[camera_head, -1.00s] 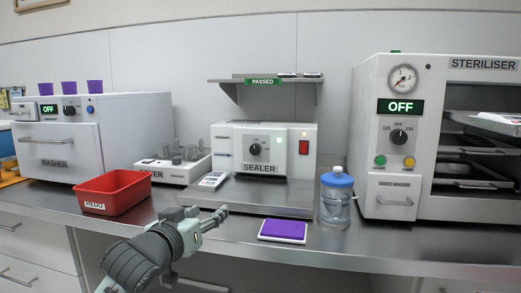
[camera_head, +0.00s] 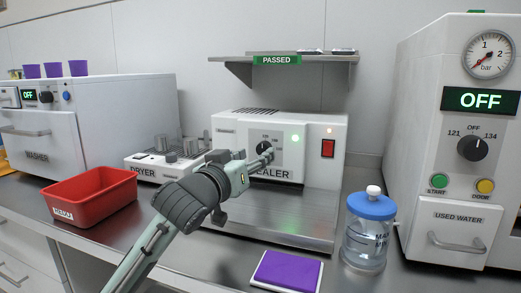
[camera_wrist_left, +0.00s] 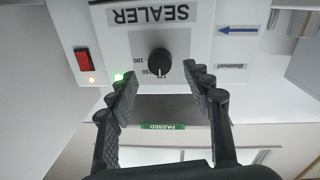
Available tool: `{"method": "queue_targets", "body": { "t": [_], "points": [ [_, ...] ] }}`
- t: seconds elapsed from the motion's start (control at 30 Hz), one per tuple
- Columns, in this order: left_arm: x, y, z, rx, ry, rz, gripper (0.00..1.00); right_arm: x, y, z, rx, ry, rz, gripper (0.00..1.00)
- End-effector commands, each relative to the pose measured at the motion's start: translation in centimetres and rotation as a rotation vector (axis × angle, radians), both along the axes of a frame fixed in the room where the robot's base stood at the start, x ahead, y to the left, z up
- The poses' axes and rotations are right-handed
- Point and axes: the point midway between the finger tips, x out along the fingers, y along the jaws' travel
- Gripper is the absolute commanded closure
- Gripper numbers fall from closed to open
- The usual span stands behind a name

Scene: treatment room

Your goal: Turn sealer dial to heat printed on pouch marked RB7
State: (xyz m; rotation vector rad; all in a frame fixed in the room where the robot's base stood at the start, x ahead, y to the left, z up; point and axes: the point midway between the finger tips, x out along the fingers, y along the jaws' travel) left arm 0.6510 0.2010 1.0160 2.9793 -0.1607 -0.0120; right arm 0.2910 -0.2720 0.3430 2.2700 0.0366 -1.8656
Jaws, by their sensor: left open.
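The white sealer (camera_head: 312,160) stands on the counter with a black dial (camera_head: 264,147) on its front panel. A green light glows beside the dial, and a red switch (camera_head: 328,148) sits further right. My left gripper (camera_head: 262,159) is at the dial in the head view. In the left wrist view, which is upside down, its open fingers (camera_wrist_left: 160,78) lie either side of and just below the dial (camera_wrist_left: 160,62). I cannot tell if they touch it. The setting is too small to read. No pouch marked RB7 is readable. My right gripper is not in view.
A red bin (camera_head: 92,196) and the dryer (camera_head: 150,168) stand left of the sealer. The steriliser (camera_head: 440,150) is at right. A shelf (camera_head: 235,60) hangs above.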

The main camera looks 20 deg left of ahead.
Motion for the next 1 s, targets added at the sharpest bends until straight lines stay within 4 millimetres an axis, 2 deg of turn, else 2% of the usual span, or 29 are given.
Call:
{"method": "queue_targets", "body": {
  "t": [0.1,0.2,0.57,0.9,1.0],
  "points": [
    [1.9,-0.2,0.1,-0.001,0.000,0.001,0.50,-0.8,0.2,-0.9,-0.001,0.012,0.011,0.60],
    [2.8,-0.3,0.1,0.000,0.000,0.002,0.50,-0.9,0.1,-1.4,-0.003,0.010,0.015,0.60],
    [3.5,-0.4,0.0,0.001,-0.001,0.001,0.50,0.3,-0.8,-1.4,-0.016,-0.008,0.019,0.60],
    [3.5,-0.4,0.0,0.001,0.000,0.001,0.91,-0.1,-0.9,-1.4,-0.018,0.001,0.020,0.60],
    [3.5,-0.4,0.0,0.001,0.000,0.001,0.99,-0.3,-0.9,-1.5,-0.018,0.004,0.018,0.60]
  ]
}}
